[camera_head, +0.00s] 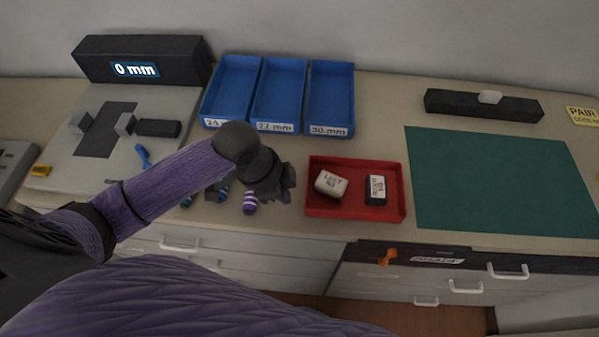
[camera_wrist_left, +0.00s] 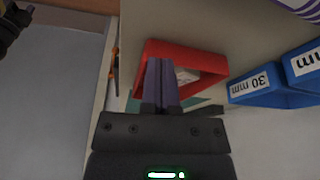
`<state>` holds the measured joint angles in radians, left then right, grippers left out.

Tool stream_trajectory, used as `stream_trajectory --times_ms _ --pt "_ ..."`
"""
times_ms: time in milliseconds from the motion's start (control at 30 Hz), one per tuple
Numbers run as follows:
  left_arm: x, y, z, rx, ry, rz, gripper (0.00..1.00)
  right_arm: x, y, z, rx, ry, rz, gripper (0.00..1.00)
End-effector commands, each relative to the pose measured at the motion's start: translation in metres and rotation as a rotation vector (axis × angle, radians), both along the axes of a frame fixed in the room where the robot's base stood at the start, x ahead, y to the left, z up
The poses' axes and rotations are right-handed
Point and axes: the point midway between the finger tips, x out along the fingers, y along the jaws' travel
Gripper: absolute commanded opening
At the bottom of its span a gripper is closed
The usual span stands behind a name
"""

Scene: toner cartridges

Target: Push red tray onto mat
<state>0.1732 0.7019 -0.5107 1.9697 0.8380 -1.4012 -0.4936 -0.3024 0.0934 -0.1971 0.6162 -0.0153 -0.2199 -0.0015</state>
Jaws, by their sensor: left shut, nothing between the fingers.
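The red tray (camera_head: 354,212) lies on the worktop, left of the green mat (camera_head: 498,182) and apart from it. It holds a white block (camera_head: 330,184) and a black block with a white label (camera_head: 376,189). My left gripper (camera_head: 290,183) is shut and empty just left of the tray. In the left wrist view its closed fingers (camera_wrist_left: 160,82) overlap the red tray (camera_wrist_left: 190,52); contact is unclear. What looks like my right gripper (camera_wrist_left: 18,22) shows at the corner of that view, its jaws unclear.
Three blue bins (camera_head: 331,97) stand behind. A striped cylinder (camera_head: 250,203) lies near my left gripper. A black bar (camera_head: 483,105) lies behind the mat. The worktop's front edge runs close before the tray. The strip between tray and mat is clear.

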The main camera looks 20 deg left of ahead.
Motion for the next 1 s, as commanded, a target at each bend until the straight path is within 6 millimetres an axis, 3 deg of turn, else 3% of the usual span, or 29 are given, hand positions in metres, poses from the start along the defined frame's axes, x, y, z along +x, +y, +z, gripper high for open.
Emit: stream_trajectory --times_ms 133,200,300,467,800,1000 --pt "0.025 0.041 0.035 0.042 0.013 -0.122 0.0 0.0 0.0 0.006 0.001 0.0 0.0 0.92" --pt "0.031 0.054 0.046 0.043 0.019 -0.146 0.0 0.0 0.001 0.007 0.001 -0.001 0.0 0.92" --pt "0.033 0.059 0.049 0.037 0.025 -0.16 0.0 0.001 0.001 0.006 0.001 -0.001 0.0 0.92" --pt "0.034 0.051 0.023 0.034 0.028 -0.162 0.0 0.0 0.001 -0.002 0.002 0.0 0.0 0.92" --pt "0.041 0.03 -0.049 0.034 0.026 -0.158 0.0 -0.001 0.001 -0.022 0.002 0.005 -0.001 0.92" --pt "0.05 0.001 -0.045 0.034 0.021 -0.16 0.0 0.0 0.001 -0.019 0.002 0.004 -0.001 0.92"
